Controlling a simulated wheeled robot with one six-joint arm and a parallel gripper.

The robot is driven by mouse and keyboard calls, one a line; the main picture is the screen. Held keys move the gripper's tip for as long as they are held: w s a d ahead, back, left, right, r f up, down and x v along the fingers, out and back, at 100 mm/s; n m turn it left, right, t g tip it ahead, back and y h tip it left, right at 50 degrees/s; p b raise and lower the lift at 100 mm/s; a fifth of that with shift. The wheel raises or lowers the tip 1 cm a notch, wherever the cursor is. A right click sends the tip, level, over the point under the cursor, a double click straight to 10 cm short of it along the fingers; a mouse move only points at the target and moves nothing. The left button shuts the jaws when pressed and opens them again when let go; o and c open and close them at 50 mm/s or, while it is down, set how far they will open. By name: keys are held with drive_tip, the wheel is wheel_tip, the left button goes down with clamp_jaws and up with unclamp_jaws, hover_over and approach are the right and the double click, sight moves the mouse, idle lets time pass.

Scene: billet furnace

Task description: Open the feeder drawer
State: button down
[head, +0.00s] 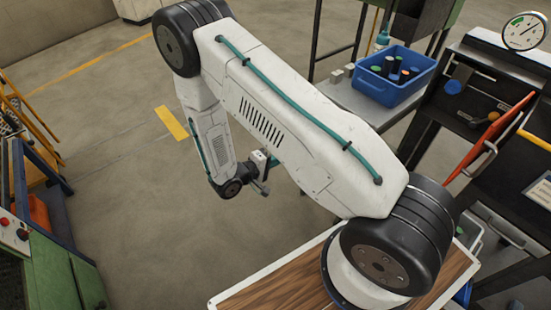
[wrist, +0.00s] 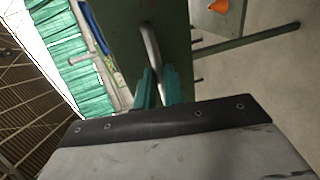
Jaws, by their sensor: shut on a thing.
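In the wrist view, a grey metal bar handle (wrist: 150,45) stands on a dark green panel (wrist: 118,40), which looks like the front of the feeder drawer. My gripper (wrist: 158,76) has its teal fingers on either side of the handle's lower end and is shut on it. The wrist housing hides what lies below the fingers. From this close view I cannot tell how far the drawer stands out. In the head view the end of my arm shows small over the floor; the fingers and handle cannot be made out there.
In the head view, a blue bin (head: 397,75) with several cylinders stands on a grey table. A dark bench with a red lever (head: 492,135) and a gauge (head: 524,31) is at right. A green machine (head: 60,280) is at lower left. Open floor lies at centre left.

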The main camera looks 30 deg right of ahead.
drive_tip(key=shift+s, duration=0.1)
drive_tip(key=c, duration=1.5)
unclamp_jaws()
drive_tip(key=shift+a, duration=0.1)
drive_tip(key=v, duration=0.7)
drive_tip(key=shift+a, duration=0.3)
